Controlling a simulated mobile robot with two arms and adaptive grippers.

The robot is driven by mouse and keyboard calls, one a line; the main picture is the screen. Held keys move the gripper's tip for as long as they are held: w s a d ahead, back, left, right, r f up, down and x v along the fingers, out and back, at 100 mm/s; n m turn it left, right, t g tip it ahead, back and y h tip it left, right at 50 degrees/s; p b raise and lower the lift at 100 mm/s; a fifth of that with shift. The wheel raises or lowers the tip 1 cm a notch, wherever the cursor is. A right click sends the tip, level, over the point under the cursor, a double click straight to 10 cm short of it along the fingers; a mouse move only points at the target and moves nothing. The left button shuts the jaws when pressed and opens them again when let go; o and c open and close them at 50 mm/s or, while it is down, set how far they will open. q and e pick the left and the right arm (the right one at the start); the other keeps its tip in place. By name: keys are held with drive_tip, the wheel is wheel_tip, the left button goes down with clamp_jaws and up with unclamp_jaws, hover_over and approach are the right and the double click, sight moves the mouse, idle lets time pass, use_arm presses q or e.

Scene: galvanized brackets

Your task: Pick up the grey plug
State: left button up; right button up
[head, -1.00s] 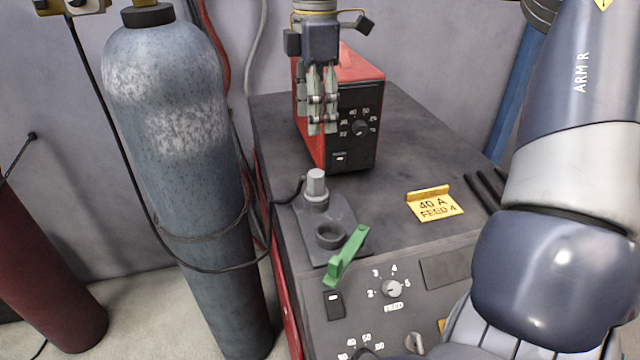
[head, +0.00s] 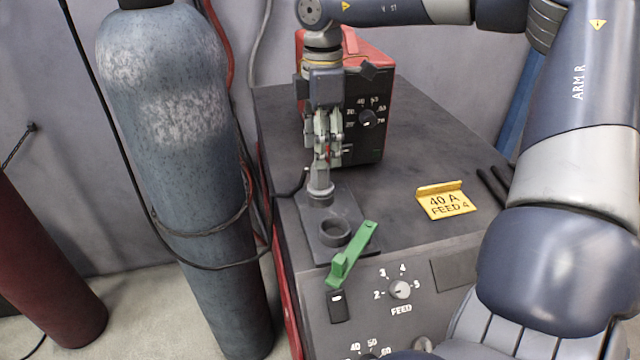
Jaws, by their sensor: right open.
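The grey plug (head: 320,186) stands upright on a dark plate (head: 347,209) on top of the welding machine. A cable leads off its left side. My right gripper (head: 321,175) points straight down over the plug, its fingertips at the plug's top. The gripper is open. The fingers hide part of the plug's upper end, and I cannot tell whether they touch it. My left gripper is not in view.
An empty round socket (head: 335,232) and a green lever (head: 351,254) are just in front of the plug. A small red machine (head: 362,130) stands close behind. A yellow sign (head: 444,202) lies at the right. A tall grey cylinder (head: 185,170) stands at the left.

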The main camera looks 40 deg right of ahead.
sight(318, 182)
drive_tip(key=f, duration=0.1)
drive_tip(key=f+p, duration=0.1)
drive_tip(key=f, duration=0.1)
drive_tip(key=shift+s+a+f+p, duration=0.15)
drive_tip(key=shift+a+f+p, duration=0.1)
drive_tip(key=shift+f+p, duration=0.1)
drive_tip(key=shift+f, duration=0.45)
clamp_jaws()
